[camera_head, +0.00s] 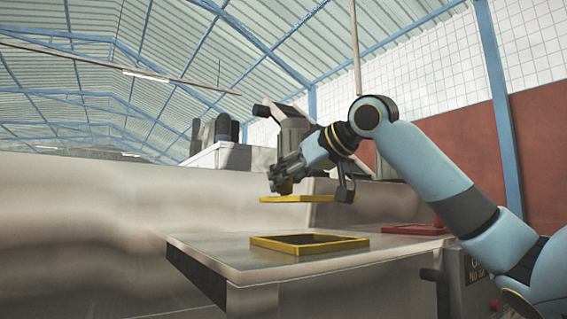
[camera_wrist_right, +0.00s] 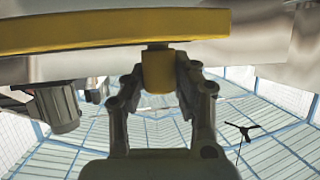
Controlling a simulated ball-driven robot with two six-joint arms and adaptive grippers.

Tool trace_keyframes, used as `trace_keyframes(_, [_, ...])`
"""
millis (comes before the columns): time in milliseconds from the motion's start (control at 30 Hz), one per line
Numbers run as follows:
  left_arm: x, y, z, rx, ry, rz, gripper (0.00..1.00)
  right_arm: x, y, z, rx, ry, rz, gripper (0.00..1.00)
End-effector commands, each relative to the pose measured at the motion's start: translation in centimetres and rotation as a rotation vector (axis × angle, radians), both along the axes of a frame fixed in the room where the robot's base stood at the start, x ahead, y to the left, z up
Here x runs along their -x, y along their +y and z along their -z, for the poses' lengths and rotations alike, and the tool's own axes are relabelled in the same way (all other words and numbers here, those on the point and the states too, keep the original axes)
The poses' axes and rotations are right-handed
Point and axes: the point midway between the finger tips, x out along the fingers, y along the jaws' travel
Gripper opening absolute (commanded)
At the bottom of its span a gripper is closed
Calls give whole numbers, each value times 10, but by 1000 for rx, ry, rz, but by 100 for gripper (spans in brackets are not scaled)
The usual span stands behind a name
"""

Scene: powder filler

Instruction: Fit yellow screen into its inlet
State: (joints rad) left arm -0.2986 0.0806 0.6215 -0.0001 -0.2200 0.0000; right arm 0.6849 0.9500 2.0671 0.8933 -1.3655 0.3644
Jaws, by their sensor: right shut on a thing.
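The yellow screen (camera_head: 300,198) is held level in the air above the metal worktop. It also shows in the right wrist view as a broad yellow band (camera_wrist_right: 110,30) across the top, with a yellow knob (camera_wrist_right: 158,72) below it. My right gripper (camera_head: 284,186) is shut on this knob, and both fingers (camera_wrist_right: 158,85) press its sides. The yellow-rimmed inlet (camera_head: 262,243) is a rectangular opening in the worktop, below the screen and apart from it. My left gripper is in neither view.
The metal worktop (camera_head: 210,249) has a front corner at the left. A red frame (camera_head: 415,229) lies to the right of the inlet. A metal wall (camera_head: 80,230) stands behind and to the left.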

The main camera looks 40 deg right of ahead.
Motion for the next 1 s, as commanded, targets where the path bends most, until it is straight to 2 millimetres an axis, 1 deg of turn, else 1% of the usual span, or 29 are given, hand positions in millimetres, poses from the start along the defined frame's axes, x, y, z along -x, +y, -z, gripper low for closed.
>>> trace_keyframes(33, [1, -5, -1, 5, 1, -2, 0, 0, 0, 2, 0, 2, 0, 0])
trace_keyframes(133, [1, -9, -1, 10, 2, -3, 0, 0, 0, 3, -1, 0, 0, 0])
trace_keyframes(567, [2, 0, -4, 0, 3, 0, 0, 0, -1, 3, -13, 2, -1, 0])
trace_keyframes(767, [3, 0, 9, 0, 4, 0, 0, 0, -1, 19, -12, 2, -1, 0])
trace_keyframes(1000, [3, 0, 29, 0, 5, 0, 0, 0, 0, 44, -13, 2, -2, 0])
